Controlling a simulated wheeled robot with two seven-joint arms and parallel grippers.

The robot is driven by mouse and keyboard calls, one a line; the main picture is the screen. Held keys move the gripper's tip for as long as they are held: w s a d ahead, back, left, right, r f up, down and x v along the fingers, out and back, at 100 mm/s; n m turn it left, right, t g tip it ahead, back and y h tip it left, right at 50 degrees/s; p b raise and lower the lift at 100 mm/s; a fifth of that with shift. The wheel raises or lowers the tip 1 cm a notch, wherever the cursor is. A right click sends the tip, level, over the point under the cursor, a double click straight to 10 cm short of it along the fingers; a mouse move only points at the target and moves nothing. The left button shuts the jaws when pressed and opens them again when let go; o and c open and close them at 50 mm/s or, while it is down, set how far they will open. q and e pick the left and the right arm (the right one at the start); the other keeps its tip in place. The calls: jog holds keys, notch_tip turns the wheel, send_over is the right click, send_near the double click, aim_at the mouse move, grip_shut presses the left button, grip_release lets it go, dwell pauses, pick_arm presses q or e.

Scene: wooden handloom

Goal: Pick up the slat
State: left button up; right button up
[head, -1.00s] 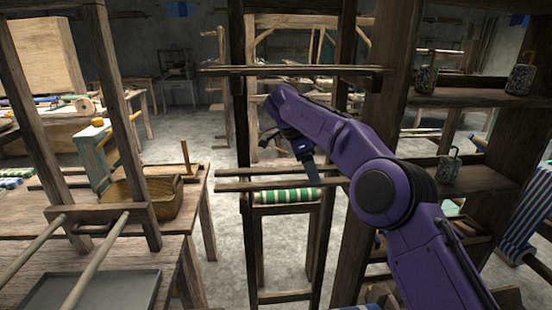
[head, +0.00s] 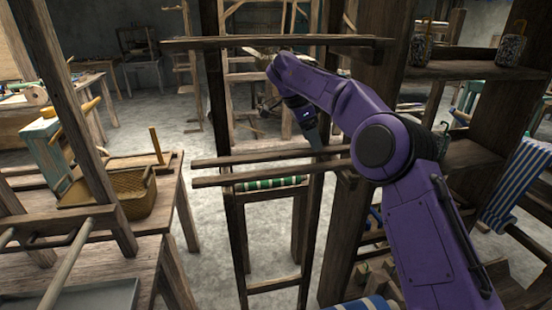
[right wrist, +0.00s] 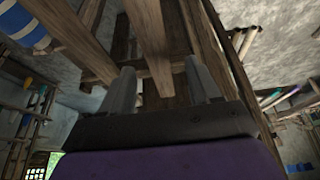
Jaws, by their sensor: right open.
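Two long dark wooden slats lie level, one behind the other, across the upright frame in the middle of the head view: the rear slat (head: 270,157) and the front slat (head: 260,178). My right gripper (head: 316,139) points down at the rear slat near its right part; its fingertips are small and partly hidden there. In the right wrist view my right gripper (right wrist: 160,88) is open, with a wooden bar (right wrist: 148,35) running between its two fingers. Another bar (right wrist: 75,38) runs to the left of the left finger. I cannot tell whether the fingers touch the wood. My left gripper is not in view.
A higher crossbar (head: 275,42) spans the frame above the slats. A green-striped roll (head: 270,183) sits just below them. A wooden bench with a wicker basket (head: 125,195) stands left. A shelf post (head: 385,100) rises close behind my right arm.

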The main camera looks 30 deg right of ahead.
aim_at(328, 149)
jog(key=d, duration=0.1)
jog(key=s+d+f, duration=0.1)
jog(key=s+d+f+b, duration=0.1)
jog(key=d, duration=0.1)
jog(key=shift+s+d+f, duration=0.1)
jog(key=shift+d+f, duration=0.1)
jog(key=shift+w+a+f, duration=0.1)
jog(key=shift+w, duration=0.2)
jog(key=shift+c, duration=0.6)
jog(key=shift+s, duration=0.1)
grip_shut()
